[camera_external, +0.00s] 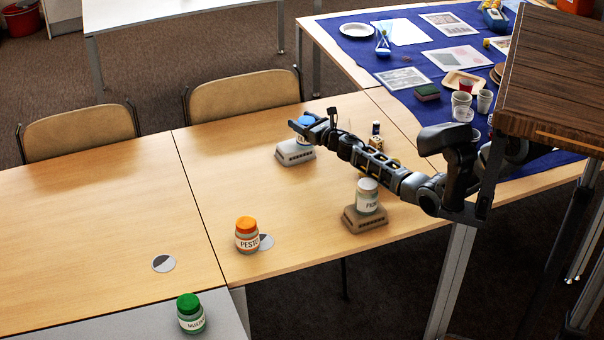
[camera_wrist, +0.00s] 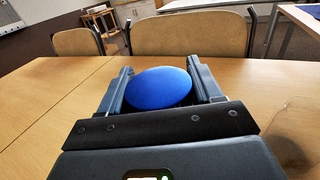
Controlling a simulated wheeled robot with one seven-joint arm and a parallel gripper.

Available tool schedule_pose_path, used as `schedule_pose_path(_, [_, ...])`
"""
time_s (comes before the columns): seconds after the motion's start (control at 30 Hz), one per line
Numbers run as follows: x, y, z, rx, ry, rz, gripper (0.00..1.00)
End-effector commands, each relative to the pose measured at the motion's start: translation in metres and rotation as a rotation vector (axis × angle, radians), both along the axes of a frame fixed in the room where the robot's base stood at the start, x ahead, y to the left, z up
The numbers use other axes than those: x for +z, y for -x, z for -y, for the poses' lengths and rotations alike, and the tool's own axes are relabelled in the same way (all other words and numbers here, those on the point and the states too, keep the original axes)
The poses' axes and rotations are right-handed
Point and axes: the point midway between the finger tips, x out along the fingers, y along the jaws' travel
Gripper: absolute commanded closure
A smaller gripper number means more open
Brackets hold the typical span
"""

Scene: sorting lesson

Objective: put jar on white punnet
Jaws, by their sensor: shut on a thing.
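My gripper (camera_external: 303,127) is shut on a blue-lidded jar (camera_external: 304,139) at the far side of the table. In the wrist view the round blue lid (camera_wrist: 160,88) sits between the two fingers (camera_wrist: 162,90). The white punnet (camera_external: 290,157) is directly below the jar in the external view. The jar is upright, and its base is at the punnet's top; I cannot tell whether it touches. The punnet does not show in the wrist view.
A white-lidded jar (camera_external: 367,196) stands on a brown punnet (camera_external: 362,224) below my arm. An orange-lidded jar (camera_external: 247,236) and a green-lidded jar (camera_external: 190,314) stand nearer the front. Small items (camera_external: 376,140) are right of my gripper. The left tabletop is mostly clear.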

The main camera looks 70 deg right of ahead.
Motion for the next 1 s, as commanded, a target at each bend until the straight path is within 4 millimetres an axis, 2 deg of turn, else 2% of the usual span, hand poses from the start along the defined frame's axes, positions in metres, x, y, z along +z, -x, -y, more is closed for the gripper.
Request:
schedule_pose_path(0.03, [-0.0107, -0.0002, 0.0, 0.0, -0.001, 0.001, 0.72])
schedule_pose_path(0.07, [-0.0123, -0.0002, 0.0001, 0.0, -0.001, 0.001, 0.72])
schedule_pose_path(0.5, [-0.0156, 0.0001, 0.0004, 0.0, 0.0, 0.001, 0.72])
schedule_pose_path(0.53, [-0.0149, 0.0002, 0.0004, 0.0, 0.0, 0.001, 0.34])
schedule_pose_path(0.77, [-0.0145, 0.0001, 0.0003, 0.0, 0.0, 0.001, 0.12])
schedule_pose_path(1.0, [-0.0141, 0.0001, 0.0003, 0.0, 0.0, 0.001, 0.1])
